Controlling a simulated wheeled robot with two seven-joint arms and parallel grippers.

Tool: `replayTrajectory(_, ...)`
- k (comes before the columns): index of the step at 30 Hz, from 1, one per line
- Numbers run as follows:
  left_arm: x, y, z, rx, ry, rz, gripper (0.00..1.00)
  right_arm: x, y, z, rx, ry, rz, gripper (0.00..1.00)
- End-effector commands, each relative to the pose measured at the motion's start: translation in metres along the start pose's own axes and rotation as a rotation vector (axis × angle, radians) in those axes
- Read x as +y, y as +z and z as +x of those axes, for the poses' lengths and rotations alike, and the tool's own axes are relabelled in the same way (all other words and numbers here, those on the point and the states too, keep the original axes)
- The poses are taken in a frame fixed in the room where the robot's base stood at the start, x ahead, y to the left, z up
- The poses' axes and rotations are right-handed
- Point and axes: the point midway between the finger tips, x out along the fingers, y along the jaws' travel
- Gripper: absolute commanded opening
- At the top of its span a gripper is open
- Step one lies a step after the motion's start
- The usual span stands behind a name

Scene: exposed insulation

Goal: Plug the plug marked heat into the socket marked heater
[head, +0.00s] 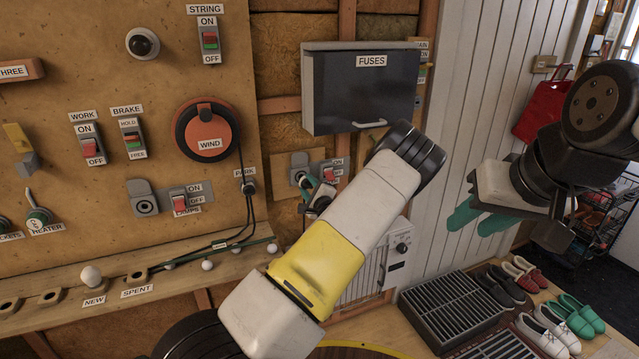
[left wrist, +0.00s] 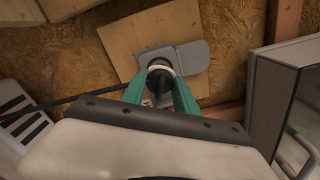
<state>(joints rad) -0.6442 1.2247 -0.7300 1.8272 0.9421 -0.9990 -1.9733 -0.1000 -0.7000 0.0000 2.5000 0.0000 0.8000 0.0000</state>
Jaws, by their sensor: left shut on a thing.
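My left gripper (head: 312,192) is at a wall socket (head: 299,164) beside an ON/OFF switch. In the left wrist view its teal fingers (left wrist: 158,98) are shut on a black plug (left wrist: 158,82). The plug is lined up in front of the round opening of the socket (left wrist: 160,61), whose grey cover is swung to the right. I cannot tell how deep the plug sits. No heat mark on the plug and no heater mark at this socket is readable; my arm covers the area below it. My right gripper (head: 476,217) is open and empty at the right.
The black FUSES box (head: 362,90) juts out above my left arm. A dark cord hangs from the PARK holder (head: 249,187) to the shelf (head: 180,275). Shoes and a grate (head: 452,305) are lower right.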

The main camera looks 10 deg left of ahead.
Motion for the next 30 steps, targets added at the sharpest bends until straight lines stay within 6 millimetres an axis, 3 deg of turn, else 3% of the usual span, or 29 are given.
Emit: replayTrajectory(30, -0.0003, 0.0000, 0.0071, -0.001, -0.001, 0.000, 0.00, 0.0000, 0.0000, 0.0000, 0.000, 0.000, 0.000, 0.36)
